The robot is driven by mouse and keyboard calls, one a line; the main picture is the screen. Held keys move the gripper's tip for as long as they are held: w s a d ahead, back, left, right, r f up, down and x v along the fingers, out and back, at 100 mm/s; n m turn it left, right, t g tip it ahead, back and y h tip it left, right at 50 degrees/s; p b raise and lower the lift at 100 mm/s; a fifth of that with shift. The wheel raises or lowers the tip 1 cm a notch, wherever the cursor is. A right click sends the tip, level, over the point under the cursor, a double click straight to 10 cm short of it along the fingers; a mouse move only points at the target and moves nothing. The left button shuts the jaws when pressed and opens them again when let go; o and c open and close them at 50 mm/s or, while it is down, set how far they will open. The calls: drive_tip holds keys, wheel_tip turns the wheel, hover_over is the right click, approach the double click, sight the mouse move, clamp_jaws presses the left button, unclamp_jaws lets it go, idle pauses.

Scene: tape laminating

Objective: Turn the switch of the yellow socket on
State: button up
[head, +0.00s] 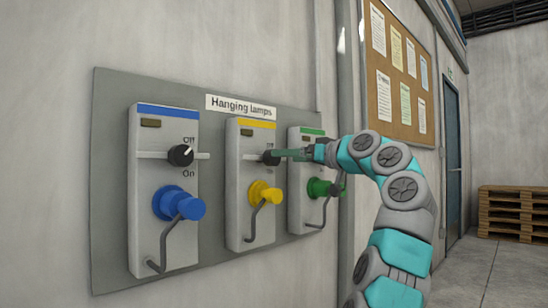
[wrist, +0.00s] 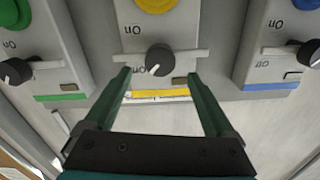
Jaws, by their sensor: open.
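The yellow socket (head: 240,200) is the middle grey box, with a yellow band on top and a yellow plug (head: 262,193) below. Its black round switch (wrist: 158,60) sits on a pale crossbar, beside Off and On labels. In the wrist view, which is upside down, its white mark seems to point toward Off. My gripper (wrist: 158,75) is open, with one green finger on each side of the switch and a gap on both sides. In the head view my gripper (head: 290,154) reaches the switch from the right and partly covers it.
The blue socket (head: 143,220) is to the left and the green socket (head: 300,215) to the right, each with its own switch and plug. A "Hanging lamps" sign (head: 240,106) is above. My arm partly covers the green socket.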

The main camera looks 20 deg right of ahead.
sight(267, 158)
drive_tip(key=p+x, duration=0.1)
drive_tip(key=x, duration=0.4)
drive_tip(key=shift+w+a, duration=0.1)
drive_tip(key=shift+w, duration=0.25)
clamp_jaws()
idle(0.3)
